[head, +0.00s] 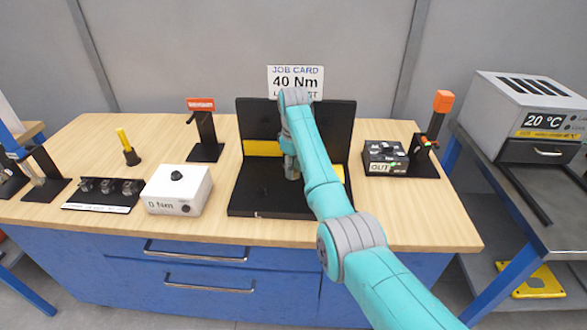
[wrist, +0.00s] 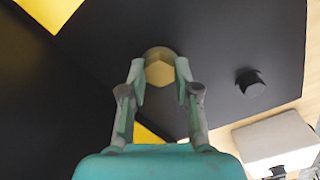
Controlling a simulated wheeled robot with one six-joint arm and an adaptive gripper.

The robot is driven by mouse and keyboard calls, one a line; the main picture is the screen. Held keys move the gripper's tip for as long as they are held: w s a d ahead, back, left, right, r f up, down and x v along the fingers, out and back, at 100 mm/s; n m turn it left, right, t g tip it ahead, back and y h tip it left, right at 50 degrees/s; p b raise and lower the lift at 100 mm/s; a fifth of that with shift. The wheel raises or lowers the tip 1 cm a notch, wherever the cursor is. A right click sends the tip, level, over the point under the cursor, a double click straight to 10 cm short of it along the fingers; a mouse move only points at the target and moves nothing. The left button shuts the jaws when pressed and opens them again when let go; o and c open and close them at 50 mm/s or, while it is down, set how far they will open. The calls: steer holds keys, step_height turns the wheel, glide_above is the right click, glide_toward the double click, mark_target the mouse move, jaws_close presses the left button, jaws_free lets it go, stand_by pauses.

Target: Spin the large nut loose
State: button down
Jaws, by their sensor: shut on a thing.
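The large nut (wrist: 158,70) is a brass-coloured hexagon on the black fixture in the wrist view. My gripper (wrist: 160,74) has one finger on each side of it and is shut on it. In the head view my gripper (head: 291,168) points down at the base of the black fixture (head: 262,198), in front of its upright back panel. The nut is hidden by my gripper and arm there.
A white box (head: 178,190) reading "0 Nm" stands left of the fixture. A stand with a red top (head: 201,104) is behind it. A black unit (head: 385,158) marked "OUT" is close on the right. A short black cylinder (wrist: 250,83) stands near the nut.

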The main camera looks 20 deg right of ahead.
steer(key=shift+s+f+n, duration=0.1)
steer(key=shift+f+n, duration=0.15)
steer(key=shift+n, duration=0.05)
steer(key=c, duration=0.8)
jaws_free()
steer(key=shift+c, duration=0.2)
steer(key=shift+r, duration=0.1)
steer(key=shift+r, duration=3.7)
